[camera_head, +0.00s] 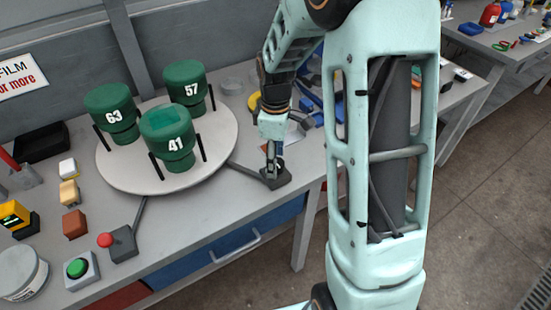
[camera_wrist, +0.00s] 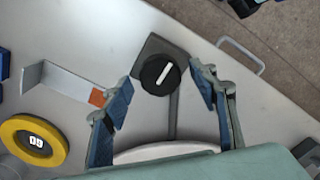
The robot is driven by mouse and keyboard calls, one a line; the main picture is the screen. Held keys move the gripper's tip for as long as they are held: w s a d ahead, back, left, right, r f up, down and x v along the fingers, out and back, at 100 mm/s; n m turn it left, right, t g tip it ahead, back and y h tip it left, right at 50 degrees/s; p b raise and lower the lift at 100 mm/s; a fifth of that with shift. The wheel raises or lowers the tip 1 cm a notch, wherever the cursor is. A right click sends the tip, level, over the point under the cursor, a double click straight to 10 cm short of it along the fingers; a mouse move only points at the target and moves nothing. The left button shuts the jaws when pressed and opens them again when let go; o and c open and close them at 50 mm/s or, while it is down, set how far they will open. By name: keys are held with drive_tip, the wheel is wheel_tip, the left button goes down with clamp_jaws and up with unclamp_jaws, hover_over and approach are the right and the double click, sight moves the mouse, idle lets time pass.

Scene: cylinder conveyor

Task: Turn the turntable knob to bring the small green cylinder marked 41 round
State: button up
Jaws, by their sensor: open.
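The white round turntable (camera_head: 215,150) stands on the workbench and bears three green cylinders. The cylinder marked 41 (camera_head: 172,160) is at the front, the one marked 63 (camera_head: 113,125) at the left and the one marked 57 (camera_head: 188,98) at the back right. The black knob (camera_wrist: 160,75) with a white line sits on a dark square base (camera_wrist: 178,53). My gripper (camera_wrist: 165,94) is open, with its blue-padded fingers on either side of the knob and apart from it. In the head view my gripper (camera_head: 271,172) is over the knob base (camera_head: 277,182), and the knob is mostly hidden.
A yellow ring (camera_wrist: 58,145) marked 60 or 09 and a metal bracket (camera_wrist: 60,82) lie left of the knob in the wrist view. A red-topped joystick box (camera_head: 122,245) and a green button box (camera_head: 80,270) are at the bench's front left.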

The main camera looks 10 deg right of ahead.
drive_tip(key=shift+f, duration=0.15)
drive_tip(key=shift+c, duration=0.7)
drive_tip(key=c, duration=1)
drive_tip(key=shift+m, duration=0.3)
drive_tip(key=m+b, duration=0.1)
drive_tip(key=m, duration=0.3)
drive_tip(key=shift+m, duration=2.3)
drive_tip(key=shift+s+m, duration=0.1)
drive_tip(key=shift+m, duration=4.3)
